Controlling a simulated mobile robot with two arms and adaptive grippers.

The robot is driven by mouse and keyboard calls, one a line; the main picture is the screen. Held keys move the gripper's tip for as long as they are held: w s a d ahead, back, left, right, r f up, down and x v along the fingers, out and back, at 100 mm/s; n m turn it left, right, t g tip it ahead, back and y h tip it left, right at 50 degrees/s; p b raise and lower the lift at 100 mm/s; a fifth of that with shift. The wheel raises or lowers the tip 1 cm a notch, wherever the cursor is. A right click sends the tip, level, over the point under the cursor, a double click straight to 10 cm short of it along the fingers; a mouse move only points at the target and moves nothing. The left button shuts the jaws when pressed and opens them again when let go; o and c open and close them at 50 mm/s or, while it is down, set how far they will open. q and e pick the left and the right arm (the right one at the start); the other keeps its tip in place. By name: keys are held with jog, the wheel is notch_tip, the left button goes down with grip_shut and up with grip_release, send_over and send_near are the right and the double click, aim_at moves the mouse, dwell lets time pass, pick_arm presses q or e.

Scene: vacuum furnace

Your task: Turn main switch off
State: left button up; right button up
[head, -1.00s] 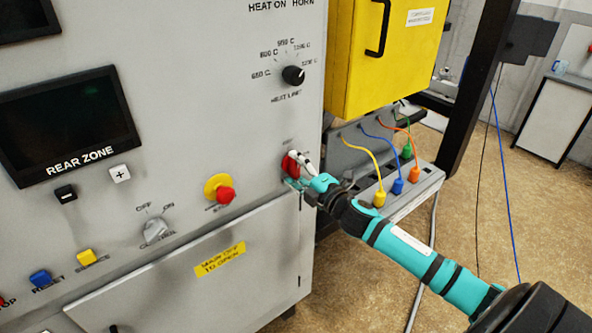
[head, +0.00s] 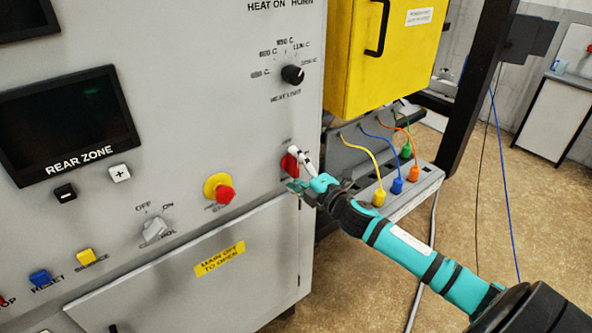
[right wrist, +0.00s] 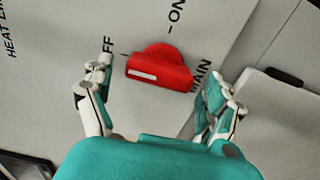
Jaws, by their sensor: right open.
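The main switch is a red rotary knob (head: 287,166) on the right edge of the grey panel, right of the emergency-stop button. In the right wrist view the red knob (right wrist: 165,68) has a white mark at its left end, on the side of the OFF label; the ON label is above it. My right gripper (head: 296,170) is open in front of the knob. In the right wrist view its fingers (right wrist: 160,80) stand on either side of the knob, with visible gaps. In the head view the gripper partly hides the knob. My left gripper is not in view.
A red emergency-stop button (head: 224,194) on a yellow base is left of the switch. A yellow box (head: 385,65) is at upper right, above a socket strip (head: 425,185) with coloured plugs. A panel door (head: 150,285) with a yellow label lies below.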

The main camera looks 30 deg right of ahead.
jog(key=s, duration=1.2)
jog(key=shift+d, duration=0.45)
